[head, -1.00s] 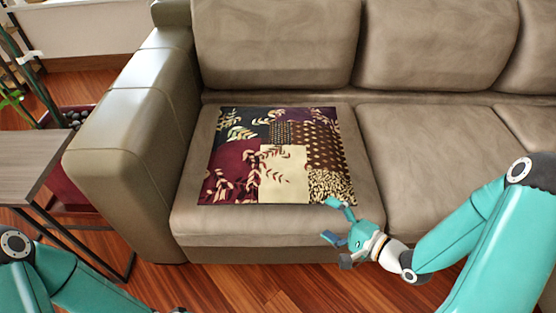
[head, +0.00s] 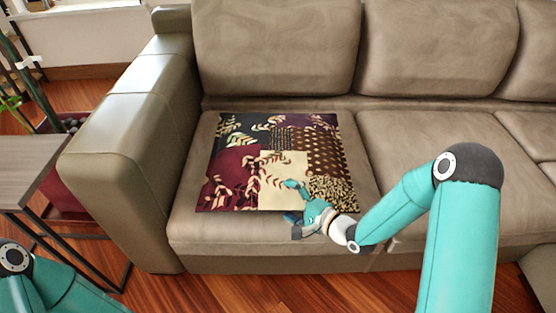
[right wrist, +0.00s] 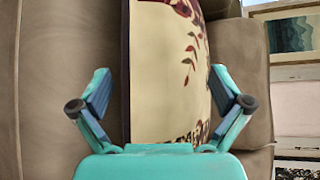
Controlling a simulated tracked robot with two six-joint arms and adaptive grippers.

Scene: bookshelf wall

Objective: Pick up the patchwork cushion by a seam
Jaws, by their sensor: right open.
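The patchwork cushion (head: 270,158) lies flat on the left seat of the sofa, with burgundy, cream, dark floral and dotted patches. My right gripper (head: 290,201) is open at the cushion's front edge, near the cream patch. One finger is over the cushion's top and the other is lower, in front of the edge. In the right wrist view the open fingers (right wrist: 162,92) stand on either side of the cushion (right wrist: 160,60), with gaps on both sides. The cushion's cream patch with red leaves faces the right finger. My left gripper is out of view; only part of its arm shows.
The beige sofa (head: 420,152) has a broad left armrest (head: 120,130) beside the cushion. A wooden side table (head: 28,165) stands at the left, near a plant. The sofa seat to the right of the cushion is bare.

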